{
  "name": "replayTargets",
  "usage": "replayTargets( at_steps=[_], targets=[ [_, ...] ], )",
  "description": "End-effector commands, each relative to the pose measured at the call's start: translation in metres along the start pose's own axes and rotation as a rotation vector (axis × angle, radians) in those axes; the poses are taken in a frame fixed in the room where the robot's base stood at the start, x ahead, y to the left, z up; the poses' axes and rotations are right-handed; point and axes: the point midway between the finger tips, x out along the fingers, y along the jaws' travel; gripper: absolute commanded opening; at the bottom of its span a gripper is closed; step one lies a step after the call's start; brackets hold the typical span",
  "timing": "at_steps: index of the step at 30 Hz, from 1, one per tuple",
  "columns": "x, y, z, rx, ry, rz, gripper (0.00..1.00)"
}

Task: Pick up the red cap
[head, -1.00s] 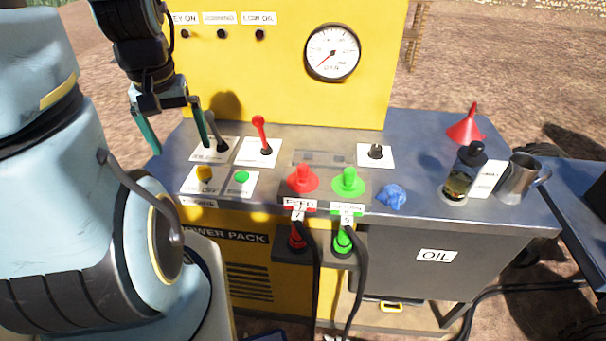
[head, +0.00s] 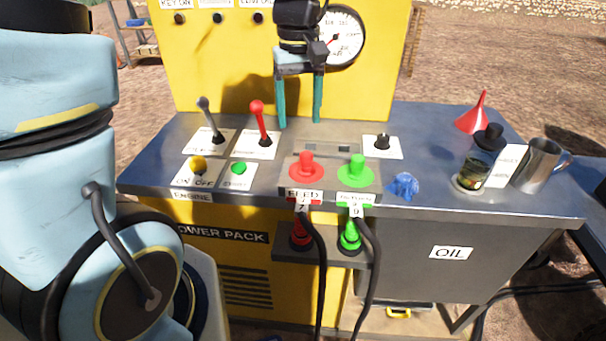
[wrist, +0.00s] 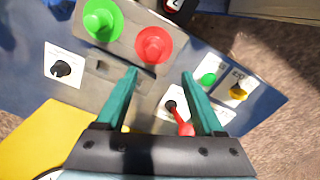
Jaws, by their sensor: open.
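The red cap (head: 306,168) is a round red disc with a knob on top. It sits upright at the front of the panel, left of the green cap (head: 356,172). The red cap also shows in the wrist view (wrist: 153,45), with the green cap (wrist: 102,20) beside it. My gripper (head: 299,122) hangs above the panel, behind and above the red cap, with its two teal fingers apart and nothing between them. In the wrist view my gripper (wrist: 160,72) is open, and the red cap lies beyond the fingertips.
A red-handled lever (head: 260,118) and a grey lever (head: 208,118) stand left of my gripper. An oil bottle (head: 480,160), metal jug (head: 540,164) and red funnel (head: 476,115) stand farther right.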

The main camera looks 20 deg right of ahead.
Motion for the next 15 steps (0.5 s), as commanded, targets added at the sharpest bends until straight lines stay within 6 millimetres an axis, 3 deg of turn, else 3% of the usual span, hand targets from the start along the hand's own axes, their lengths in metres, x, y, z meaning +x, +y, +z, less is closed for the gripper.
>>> replayTargets(
  at_steps=[4,15],
  targets=[
    [0.007,0.015,0.007,-0.004,-0.008,-0.007,0.70],
    [0.055,0.015,0.007,-0.006,-0.009,-0.007,0.70]
  ],
)
